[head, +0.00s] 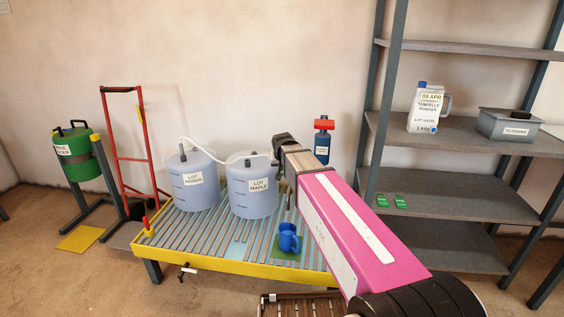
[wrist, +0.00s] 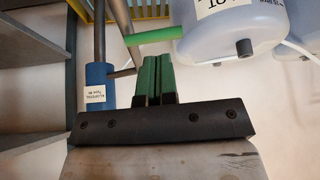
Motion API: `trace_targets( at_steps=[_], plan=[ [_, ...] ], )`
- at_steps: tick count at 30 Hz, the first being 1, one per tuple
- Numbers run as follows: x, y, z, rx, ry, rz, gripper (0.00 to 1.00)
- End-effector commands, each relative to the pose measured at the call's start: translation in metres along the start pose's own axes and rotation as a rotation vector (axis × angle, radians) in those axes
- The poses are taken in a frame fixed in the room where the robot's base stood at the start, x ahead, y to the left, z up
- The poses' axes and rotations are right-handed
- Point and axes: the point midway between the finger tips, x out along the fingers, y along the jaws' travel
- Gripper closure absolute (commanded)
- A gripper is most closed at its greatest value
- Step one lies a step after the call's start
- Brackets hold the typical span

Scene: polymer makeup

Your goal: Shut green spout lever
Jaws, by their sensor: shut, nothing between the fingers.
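In the wrist view a green bar-shaped lever (wrist: 154,36) lies across the top middle, between a grey slanted pipe (wrist: 120,18) and the pale blue drum. I cannot tell exactly what it is fixed to. My gripper's green fingers (wrist: 158,58) are together just below the lever in the picture, with nothing between them; whether they touch it is unclear. In the head view my gripper (head: 284,146) is beside the upper right of the drum labelled LOT MAPLE (head: 252,203). The lever is not distinguishable in that view.
A second pale blue drum (head: 197,192) stands left on the yellow-edged slatted table (head: 190,255). A blue mug (head: 289,238) sits on a green mat near the front. A red-topped blue container (head: 322,148) is behind my arm. Grey shelving (head: 440,195) stands right.

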Motion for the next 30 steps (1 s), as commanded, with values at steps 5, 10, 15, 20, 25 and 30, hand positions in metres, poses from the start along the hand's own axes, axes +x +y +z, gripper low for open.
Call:
trace_targets(
  at_steps=[5, 10, 15, 20, 25, 30],
  plan=[
    [0.03, 0.0, -0.002, 0.0, -0.001, 0.0, 1.0],
    [0.044, 0.0, -0.003, 0.0, 0.001, 0.0, 1.0],
    [0.049, 0.0, -0.002, 0.0, 0.0, 0.0, 1.0],
    [0.049, 0.0, -0.002, 0.0, 0.001, 0.0, 1.0],
    [0.05, -0.001, -0.004, 0.0, 0.0, 0.0, 1.0],
    [0.063, -0.002, -0.011, 0.0, -0.001, 0.0, 1.0]
  ],
)
